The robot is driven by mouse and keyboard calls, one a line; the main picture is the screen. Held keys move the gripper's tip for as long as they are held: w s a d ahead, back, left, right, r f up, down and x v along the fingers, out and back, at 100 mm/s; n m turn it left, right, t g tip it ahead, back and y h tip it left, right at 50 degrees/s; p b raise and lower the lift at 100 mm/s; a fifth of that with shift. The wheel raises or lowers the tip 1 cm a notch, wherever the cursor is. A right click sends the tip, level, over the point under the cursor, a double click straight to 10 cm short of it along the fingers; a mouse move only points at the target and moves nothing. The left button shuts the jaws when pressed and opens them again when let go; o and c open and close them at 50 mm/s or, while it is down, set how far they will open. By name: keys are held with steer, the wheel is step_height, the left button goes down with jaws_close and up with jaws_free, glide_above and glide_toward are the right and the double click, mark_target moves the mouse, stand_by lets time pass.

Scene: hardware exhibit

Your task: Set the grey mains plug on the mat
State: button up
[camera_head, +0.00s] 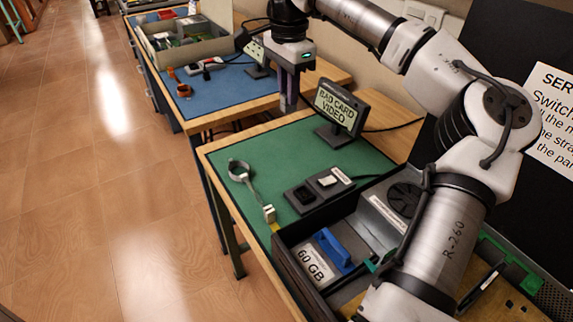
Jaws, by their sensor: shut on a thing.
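My gripper (289,102) points down at the upper middle, behind the small display, near the gap between the two benches. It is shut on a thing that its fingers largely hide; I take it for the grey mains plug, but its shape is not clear. The green mat (225,152) covers the near bench, to the front of my gripper. A blue mat (225,95) covers the bench behind, to the left of my gripper. I cannot tell the gripper's exact height above the benches.
The green mat holds a grey strap (246,180), a black block with a white button (328,181) and a small display (340,108). An open computer case (300,258) stands in front. A grey parts box (185,45) stands on the blue mat. The green mat's left part has free room.

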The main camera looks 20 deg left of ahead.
mark_target(289, 110)
step_height(289, 110, down, 19)
steer(key=shift+r+p, duration=0.2)
steer(key=shift+p, duration=0.75)
steer(key=shift+f, duration=0.1)
steer(key=shift+f, duration=0.15)
steer(key=o, duration=0.7)
steer(key=shift+o, duration=0.2)
step_height(289, 110, up, 13)
steer(key=shift+f+b, duration=0.2)
steer(key=shift+b, duration=0.5)
